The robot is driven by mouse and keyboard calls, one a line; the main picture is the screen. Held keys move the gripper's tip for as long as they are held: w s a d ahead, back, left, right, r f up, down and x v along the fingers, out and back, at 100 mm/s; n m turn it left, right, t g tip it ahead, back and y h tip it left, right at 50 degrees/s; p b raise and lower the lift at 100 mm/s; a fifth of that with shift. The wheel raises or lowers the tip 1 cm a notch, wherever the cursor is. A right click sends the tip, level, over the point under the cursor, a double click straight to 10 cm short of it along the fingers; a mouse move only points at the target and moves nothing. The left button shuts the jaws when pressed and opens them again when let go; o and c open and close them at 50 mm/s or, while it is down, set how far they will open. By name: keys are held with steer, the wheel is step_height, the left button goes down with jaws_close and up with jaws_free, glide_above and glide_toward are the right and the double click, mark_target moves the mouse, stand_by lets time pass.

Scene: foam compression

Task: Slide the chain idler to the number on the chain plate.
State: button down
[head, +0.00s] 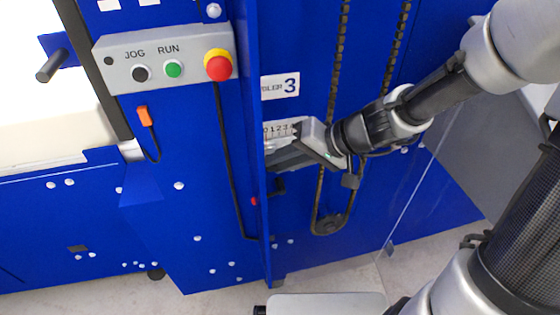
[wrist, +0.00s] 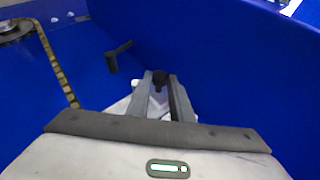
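The chain plate on the blue machine carries a label (head: 280,86) with a large 3. Below it a pale number scale (head: 279,129) shows a row of digits starting 0, 1, 2, partly covered on its right by my gripper. My gripper (head: 284,160) is just below the scale, fingers pointing left. In the wrist view the fingers (wrist: 161,88) stand either side of a dark round knob (wrist: 160,77) on a pale metal part, seemingly the chain idler. I cannot tell whether they press on it. The rest of the idler is hidden.
A chain (head: 333,90) hangs right of the scale and loops round a lower sprocket (head: 327,226). A blue upright panel edge (head: 261,215) stands close left of my gripper. A black crank-like handle (wrist: 115,58) sticks out nearby. A control box (head: 165,58) is at upper left.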

steer(key=d, duration=0.2)
steer(key=w+d, duration=0.1)
steer(key=d, duration=0.1)
steer(key=shift+d, duration=0.25)
steer(key=c, duration=1.8)
jaws_free()
steer(key=shift+c, duration=0.2)
steer(key=p+v, duration=0.2)
steer(key=v, duration=0.5)
steer(key=shift+d, duration=0.2)
steer(key=shift+s+r, duration=0.1)
steer(key=shift+r, duration=0.05)
